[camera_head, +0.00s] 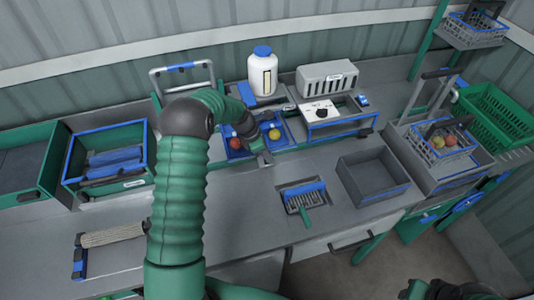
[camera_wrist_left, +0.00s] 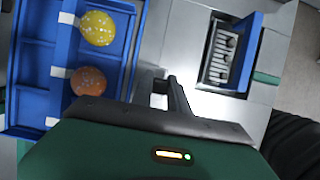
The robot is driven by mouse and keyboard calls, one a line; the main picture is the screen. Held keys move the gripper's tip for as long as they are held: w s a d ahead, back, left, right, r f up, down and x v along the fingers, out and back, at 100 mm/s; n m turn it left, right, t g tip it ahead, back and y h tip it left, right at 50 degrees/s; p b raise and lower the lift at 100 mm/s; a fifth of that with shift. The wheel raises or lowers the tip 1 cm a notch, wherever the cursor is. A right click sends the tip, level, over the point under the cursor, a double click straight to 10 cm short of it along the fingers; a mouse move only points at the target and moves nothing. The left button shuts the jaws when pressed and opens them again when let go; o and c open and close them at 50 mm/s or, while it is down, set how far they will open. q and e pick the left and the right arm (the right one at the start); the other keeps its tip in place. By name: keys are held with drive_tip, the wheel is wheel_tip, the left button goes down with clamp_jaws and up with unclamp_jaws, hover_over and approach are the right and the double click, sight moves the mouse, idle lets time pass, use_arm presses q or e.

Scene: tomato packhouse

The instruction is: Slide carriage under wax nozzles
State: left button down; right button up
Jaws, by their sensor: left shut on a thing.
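The carriage is a blue compartmented tray (camera_head: 233,154) on the bench; it fills the left of the left wrist view (camera_wrist_left: 32,75). It holds a yellow tomato (camera_head: 274,134) and a red-orange tomato (camera_head: 236,143), both also in the left wrist view (camera_wrist_left: 97,28) (camera_wrist_left: 89,81). My left gripper (camera_head: 264,157) is at the carriage's near edge, shut on what looks like its grip; the contact is mostly hidden. The white wax unit (camera_head: 320,111) with a blue frame stands right of the carriage; its nozzles cannot be made out. Dark parts at the bottom right may be my right gripper (camera_head: 440,290).
A white bottle (camera_head: 263,78) and a grey vented box (camera_head: 327,78) stand behind. A roller (camera_head: 113,235) lies front left. Bare bench lies before the carriage.

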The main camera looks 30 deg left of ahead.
use_arm(q)
drive_tip(key=shift+w+r, duration=0.1)
drive_tip(key=w+d+p, duration=0.1)
drive_tip(key=w+d, duration=0.1)
drive_tip(key=w, duration=0.1)
drive_tip(key=shift+d+r, duration=0.1)
drive_tip(key=shift+d, duration=0.1)
drive_tip(key=shift+w+d, duration=0.25)
drive_tip(key=shift+w, duration=0.1)
drive_tip(key=c, duration=1.3)
unclamp_jaws()
drive_tip(key=shift+s+a, duration=0.1)
drive_tip(key=shift+s, duration=0.05)
drive_tip(key=shift+f, duration=0.2)
drive_tip(key=b+v, duration=0.1)
drive_tip(key=v, duration=1.5)
drive_tip(key=shift+s+a+r+b, duration=0.15)
drive_tip(key=shift+a+r+b, duration=0.15)
drive_tip(key=shift+r+b, duration=0.05)
drive_tip(key=shift+d, duration=0.1)
